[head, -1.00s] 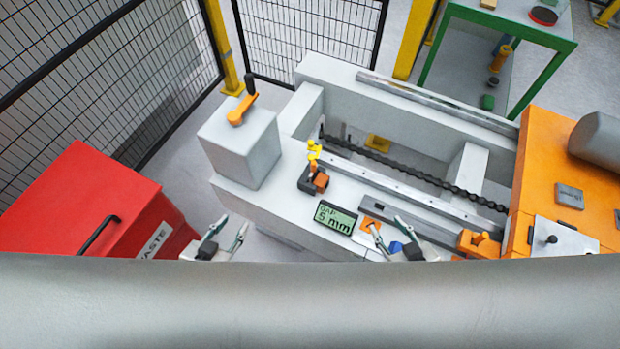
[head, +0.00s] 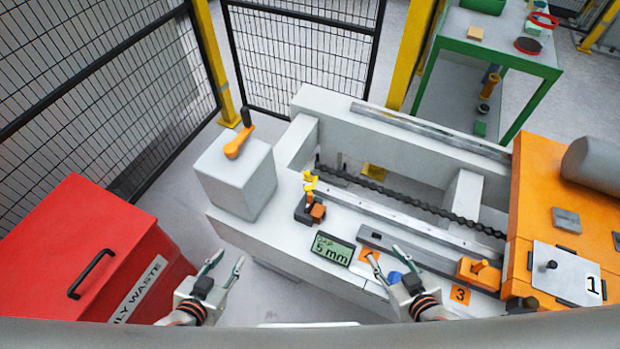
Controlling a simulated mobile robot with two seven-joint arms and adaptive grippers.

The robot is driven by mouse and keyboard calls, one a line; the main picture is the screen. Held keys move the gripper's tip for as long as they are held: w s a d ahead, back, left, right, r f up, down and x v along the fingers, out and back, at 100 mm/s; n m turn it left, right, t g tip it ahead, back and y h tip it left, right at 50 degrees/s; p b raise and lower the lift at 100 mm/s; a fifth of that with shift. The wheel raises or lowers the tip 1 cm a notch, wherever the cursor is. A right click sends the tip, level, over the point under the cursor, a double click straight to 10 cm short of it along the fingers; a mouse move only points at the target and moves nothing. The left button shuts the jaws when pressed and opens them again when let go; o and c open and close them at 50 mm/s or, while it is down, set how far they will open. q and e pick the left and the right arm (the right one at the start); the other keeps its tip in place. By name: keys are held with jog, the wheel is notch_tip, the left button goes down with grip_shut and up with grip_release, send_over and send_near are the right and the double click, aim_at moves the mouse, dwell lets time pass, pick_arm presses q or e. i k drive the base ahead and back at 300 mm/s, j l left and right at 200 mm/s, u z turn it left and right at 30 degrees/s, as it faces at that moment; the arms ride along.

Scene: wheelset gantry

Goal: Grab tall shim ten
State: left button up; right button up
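I cannot pick out a shim marked ten in the head view. My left gripper (head: 228,262) is open and empty over the floor between the red bin and the gantry bed. My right gripper (head: 384,256) is open at the front of the bed, just beyond the gap display (head: 332,248) reading 5 mm. A small blue object (head: 395,277) shows between its fingers; I cannot tell whether they touch it. An orange tag (head: 369,256) lies by its left finger. A tag marked 3 (head: 460,294) lies to its right.
A red waste bin (head: 85,250) stands left. An orange housing (head: 535,215) is at right. A green-framed table (head: 510,50) with small items stands behind. Mesh fencing closes the back left.

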aim_at(310, 204)
jog(key=i+j+z, duration=0.1)
jog(key=j, duration=0.3)
jog(key=i+j+z, duration=0.15)
jog(key=j, duration=0.2)
jog(key=i+j+z, duration=0.1)
jog(key=j, duration=0.3)
